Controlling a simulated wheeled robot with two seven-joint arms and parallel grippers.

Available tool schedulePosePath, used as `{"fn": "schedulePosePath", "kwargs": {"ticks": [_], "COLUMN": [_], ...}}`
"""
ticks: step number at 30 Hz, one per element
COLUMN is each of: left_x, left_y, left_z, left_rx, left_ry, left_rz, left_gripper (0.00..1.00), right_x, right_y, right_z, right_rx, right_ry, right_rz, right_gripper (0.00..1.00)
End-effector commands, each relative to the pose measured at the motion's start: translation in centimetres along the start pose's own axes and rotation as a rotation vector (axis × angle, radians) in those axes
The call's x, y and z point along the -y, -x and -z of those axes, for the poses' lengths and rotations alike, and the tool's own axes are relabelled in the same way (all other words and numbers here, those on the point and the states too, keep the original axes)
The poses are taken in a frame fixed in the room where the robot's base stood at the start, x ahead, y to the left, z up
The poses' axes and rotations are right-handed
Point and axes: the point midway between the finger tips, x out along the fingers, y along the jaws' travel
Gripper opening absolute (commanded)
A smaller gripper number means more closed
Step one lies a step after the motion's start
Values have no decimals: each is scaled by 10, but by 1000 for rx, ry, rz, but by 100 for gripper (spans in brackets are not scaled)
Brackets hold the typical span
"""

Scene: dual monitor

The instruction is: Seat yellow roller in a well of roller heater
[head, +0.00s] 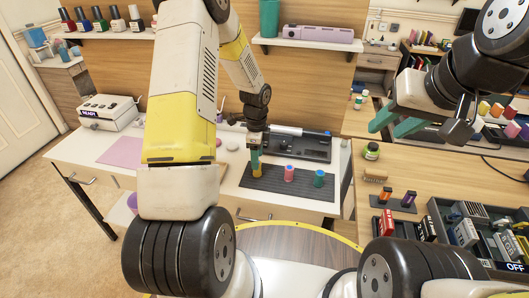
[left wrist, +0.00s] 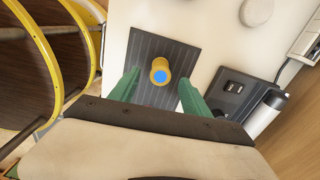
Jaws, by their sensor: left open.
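The yellow roller (head: 257,172) stands upright on a dark ribbed mat (head: 275,190) on the white table. In the left wrist view the yellow roller (left wrist: 160,72), with a blue end, shows between and slightly ahead of the green fingers. My left gripper (head: 256,157) points down, open, just over the roller; its fingers (left wrist: 157,92) appear clear of it on both sides. A white box reading READY (head: 108,112), which looks like the roller heater, stands at the back left of the table; its wells are hard to make out. My right gripper (head: 392,122) is open and empty, high at the right.
A pink roller (head: 289,173) and a teal roller (head: 319,178) stand right of the yellow one. A dark device (head: 305,148) with a white cylinder lies behind the mat. A lilac mat (head: 122,152) lies before the white box.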

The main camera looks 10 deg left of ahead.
Motion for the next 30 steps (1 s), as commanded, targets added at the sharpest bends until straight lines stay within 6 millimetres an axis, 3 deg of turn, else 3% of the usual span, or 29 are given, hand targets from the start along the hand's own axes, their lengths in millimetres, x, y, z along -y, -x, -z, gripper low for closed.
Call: {"fn": "schedulePosePath", "kwargs": {"ticks": [9, 17, 19, 26, 30], "left_x": [1, 1, 1, 1, 1], "left_y": [-43, -48, -48, -47, -47], "left_z": [-1, -2, -2, -2, -2], "left_rx": [0, 0, 0, 0, 0], "left_ry": [0, 2, 2, 2, 2], "left_rz": [0, 2, 1, 2, 2], "left_gripper": [56, 56, 48, 3, 0], "right_x": [0, 0, 0, 0, 0], "right_y": [0, 0, 0, 0, 0], "right_z": [0, 0, 0, 0, 0], "right_rx": [0, 0, 0, 0, 0], "right_ry": [0, 0, 0, 0, 0], "right_rz": [0, 0, 0, 0, 0], "right_gripper": [36, 36, 36, 36, 36]}}
